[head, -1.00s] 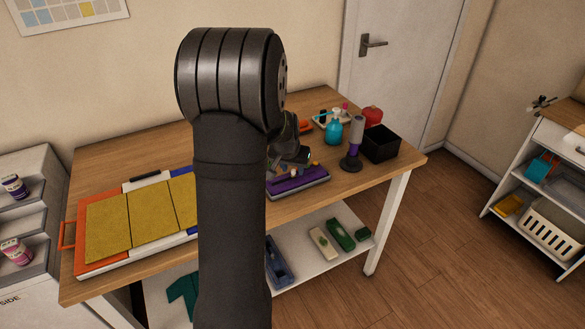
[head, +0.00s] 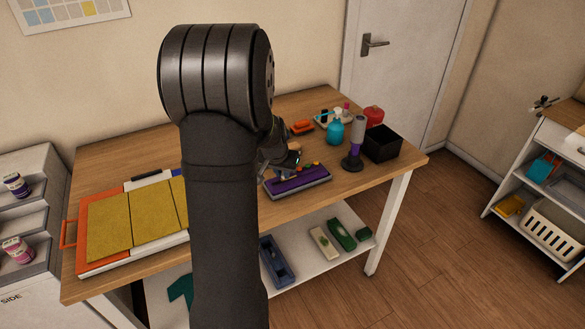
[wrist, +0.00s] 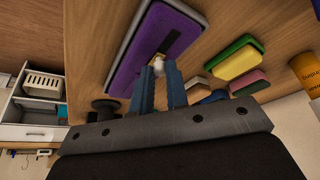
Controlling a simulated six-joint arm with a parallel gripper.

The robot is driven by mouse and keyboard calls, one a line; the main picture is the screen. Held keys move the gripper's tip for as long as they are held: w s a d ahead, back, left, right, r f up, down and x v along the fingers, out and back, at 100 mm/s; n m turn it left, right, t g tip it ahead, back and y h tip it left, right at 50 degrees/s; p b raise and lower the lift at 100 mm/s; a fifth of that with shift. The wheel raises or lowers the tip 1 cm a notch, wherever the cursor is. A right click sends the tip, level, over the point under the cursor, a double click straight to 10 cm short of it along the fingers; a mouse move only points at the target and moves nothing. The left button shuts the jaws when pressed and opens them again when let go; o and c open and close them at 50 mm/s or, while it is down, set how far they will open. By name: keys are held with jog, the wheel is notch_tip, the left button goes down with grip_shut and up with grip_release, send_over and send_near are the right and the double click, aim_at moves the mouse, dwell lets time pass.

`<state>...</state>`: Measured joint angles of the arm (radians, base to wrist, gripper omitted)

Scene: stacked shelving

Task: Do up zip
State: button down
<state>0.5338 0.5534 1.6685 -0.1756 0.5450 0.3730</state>
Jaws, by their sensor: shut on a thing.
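A purple zip board (head: 312,183) in a grey frame lies near the table's front edge, right of my arm. It also shows in the wrist view (wrist: 150,42), with a dark strip along part of its middle. My gripper (wrist: 158,70) has its two blue-grey fingers at the board, shut on a small pale knob (wrist: 158,60), apparently the zip pull. In the head view my gripper (head: 284,170) is at the board's left part, small and partly hidden by my wrist. The zip teeth are too small to make out.
Yellow panels on an orange-edged board (head: 100,205) lie left. A grey and purple stand (head: 356,145), a teal bottle (head: 335,133) and a black bin (head: 381,144) stand right of the zip board. Yellow and green (wrist: 236,58) and pink (wrist: 249,83) blocks lie near my fingers.

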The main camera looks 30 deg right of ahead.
jog(key=shift+a, duration=1.55)
jog(key=c, duration=1.4)
grip_release()
jog(key=v, duration=1.7)
jog(key=shift+s+a+r, duration=0.1)
jog(key=shift+a+r, duration=0.05)
jog(key=shift+a, duration=0.05)
jog(key=x, duration=1.7)
jog(key=shift+d, duration=0.2)
